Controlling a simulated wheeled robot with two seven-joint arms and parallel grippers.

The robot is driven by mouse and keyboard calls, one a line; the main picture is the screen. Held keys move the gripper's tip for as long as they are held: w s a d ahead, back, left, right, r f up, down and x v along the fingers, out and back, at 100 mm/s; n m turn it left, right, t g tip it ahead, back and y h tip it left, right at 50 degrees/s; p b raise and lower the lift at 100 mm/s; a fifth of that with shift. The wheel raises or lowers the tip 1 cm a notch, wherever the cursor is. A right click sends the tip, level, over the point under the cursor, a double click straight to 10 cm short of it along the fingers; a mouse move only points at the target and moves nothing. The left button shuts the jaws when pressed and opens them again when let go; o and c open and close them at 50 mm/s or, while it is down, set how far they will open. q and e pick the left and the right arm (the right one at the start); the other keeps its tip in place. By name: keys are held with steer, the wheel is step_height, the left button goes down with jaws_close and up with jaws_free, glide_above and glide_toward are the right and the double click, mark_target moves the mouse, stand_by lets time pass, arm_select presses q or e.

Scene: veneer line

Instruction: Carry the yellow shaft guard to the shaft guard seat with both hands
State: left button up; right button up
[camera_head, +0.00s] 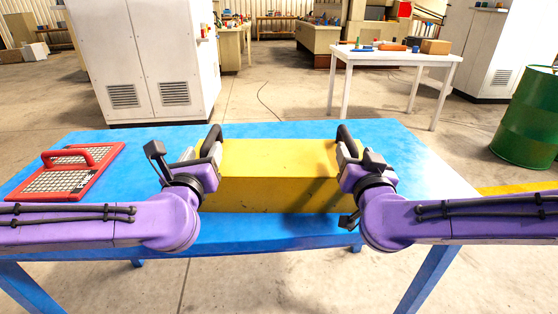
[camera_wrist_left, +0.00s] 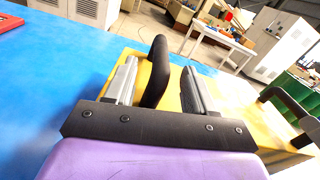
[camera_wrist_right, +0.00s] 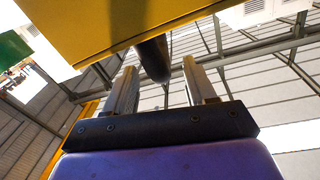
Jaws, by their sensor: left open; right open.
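The yellow shaft guard (camera_head: 275,175), a long box with a black bar handle at each end, lies on the blue table (camera_head: 300,236). My left gripper (camera_head: 205,152) is open at the left handle (camera_head: 212,139). In the left wrist view this handle (camera_wrist_left: 157,70) stands between the parted fingers. My right gripper (camera_head: 350,155) is open at the right handle (camera_head: 347,138). In the right wrist view the handle's dark end (camera_wrist_right: 154,60) lies between the parted fingers, towards their tips. I cannot make out the shaft guard seat in any view.
A red framed mesh panel with a red handle (camera_head: 83,153) lies on the table's left end. White cabinets (camera_head: 150,60) stand behind. A white table (camera_head: 398,58) with small objects is at the back right. A green drum (camera_head: 530,120) stands at the right. Open floor surrounds the blue table.

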mark_target(208, 144)
arm_select(q)
steer(key=shift+w, duration=2.3)
arm_select(e)
steer(key=shift+w, duration=2.35)
arm_select(q)
jaws_close()
arm_select(e)
jaws_close()
arm_select(q)
steer(key=shift+s+d, duration=0.1)
steer(key=shift+d, duration=0.1)
arm_select(e)
steer(key=shift+s+a, duration=0.1)
steer(key=shift+a, duration=0.05)
arm_select(q)
steer(key=shift+r, duration=0.15)
arm_select(e)
steer(key=shift+r, duration=0.1)
